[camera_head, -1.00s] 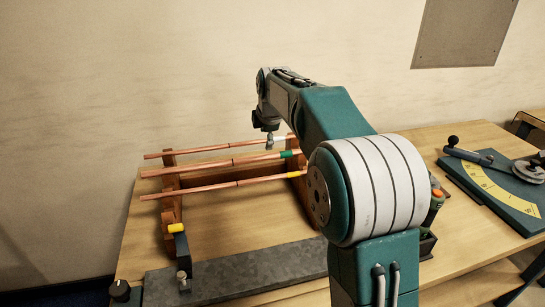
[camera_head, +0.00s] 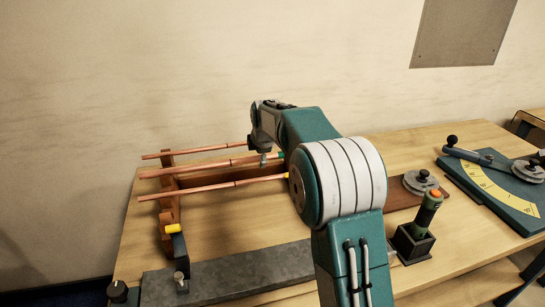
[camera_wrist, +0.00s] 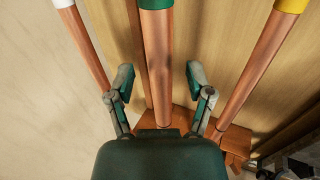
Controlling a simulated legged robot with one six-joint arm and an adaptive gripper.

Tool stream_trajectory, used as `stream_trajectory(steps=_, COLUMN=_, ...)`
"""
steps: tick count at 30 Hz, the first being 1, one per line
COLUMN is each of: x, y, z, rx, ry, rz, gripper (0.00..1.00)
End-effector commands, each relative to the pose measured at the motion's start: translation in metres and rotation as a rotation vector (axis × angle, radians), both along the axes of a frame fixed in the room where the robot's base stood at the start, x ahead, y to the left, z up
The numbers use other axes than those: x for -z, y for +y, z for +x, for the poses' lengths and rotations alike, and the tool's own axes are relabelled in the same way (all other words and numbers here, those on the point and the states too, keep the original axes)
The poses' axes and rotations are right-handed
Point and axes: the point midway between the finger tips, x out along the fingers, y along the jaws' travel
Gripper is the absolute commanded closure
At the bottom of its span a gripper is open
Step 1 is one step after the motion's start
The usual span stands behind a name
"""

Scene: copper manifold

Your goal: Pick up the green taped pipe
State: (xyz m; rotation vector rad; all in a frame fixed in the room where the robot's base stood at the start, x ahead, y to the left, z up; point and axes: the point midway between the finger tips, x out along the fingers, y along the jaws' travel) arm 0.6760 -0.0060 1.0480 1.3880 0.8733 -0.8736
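The green taped pipe (camera_head: 215,167) is a copper pipe lying across the wooden rack as the middle of three pipes. In the wrist view the pipe (camera_wrist: 158,60) runs up the picture, its green tape (camera_wrist: 156,4) at the top edge. My gripper (camera_wrist: 158,82) is open, one finger on each side of this pipe, with a gap on both sides. I cannot tell how far the fingers are above or around it. In the head view my gripper (camera_head: 263,160) is low over the right part of the pipes, and my arm hides the rack's right end.
The white taped pipe (camera_wrist: 83,42) and yellow taped pipe (camera_wrist: 258,65) lie on either side. The wooden rack (camera_head: 168,190) holds them. A grey bar (camera_head: 230,275) runs along the front. An orange-topped tool (camera_head: 428,210) stands in a dark holder, right; a yellow-scaled bender (camera_head: 497,185) lies beyond.

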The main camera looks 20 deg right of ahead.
Motion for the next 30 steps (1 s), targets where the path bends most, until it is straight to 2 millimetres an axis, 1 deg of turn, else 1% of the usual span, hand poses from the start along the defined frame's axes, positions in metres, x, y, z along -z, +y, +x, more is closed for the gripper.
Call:
stream_trajectory(steps=1, x=0.0, y=0.0, z=0.0, rx=0.0, ry=0.0, rz=0.0, gripper=0.65)
stream_trajectory(steps=2, x=0.0, y=0.0, z=0.0, rx=0.0, ry=0.0, rz=0.0, gripper=0.78)
stream_trajectory(steps=3, x=0.0, y=0.0, z=0.0, rx=0.0, ry=0.0, rz=-0.001, gripper=0.96)
stream_trajectory(steps=4, x=0.0, y=0.001, z=0.0, rx=0.0, ry=0.0, rz=-0.001, gripper=1.0)
stream_trajectory(steps=15, x=-0.001, y=0.001, z=0.001, rx=0.0, ry=-0.001, rz=-0.001, gripper=1.0)
stream_trajectory(steps=19, x=-0.009, y=0.001, z=0.001, rx=0.0, ry=-0.003, rz=-0.001, gripper=1.0)
stream_trajectory(steps=23, x=-0.026, y=0.001, z=0.001, rx=0.0, ry=-0.005, rz=-0.001, gripper=1.0)
stream_trajectory(steps=24, x=-0.033, y=0.001, z=0.001, rx=0.0, ry=-0.005, rz=-0.001, gripper=1.0)
stream_trajectory(steps=26, x=-0.045, y=-0.003, z=-0.008, rx=0.002, ry=-0.006, rz=0.0, gripper=1.0)
stream_trajectory(steps=30, x=-0.074, y=-0.014, z=-0.031, rx=0.002, ry=-0.006, rz=0.0, gripper=1.0)
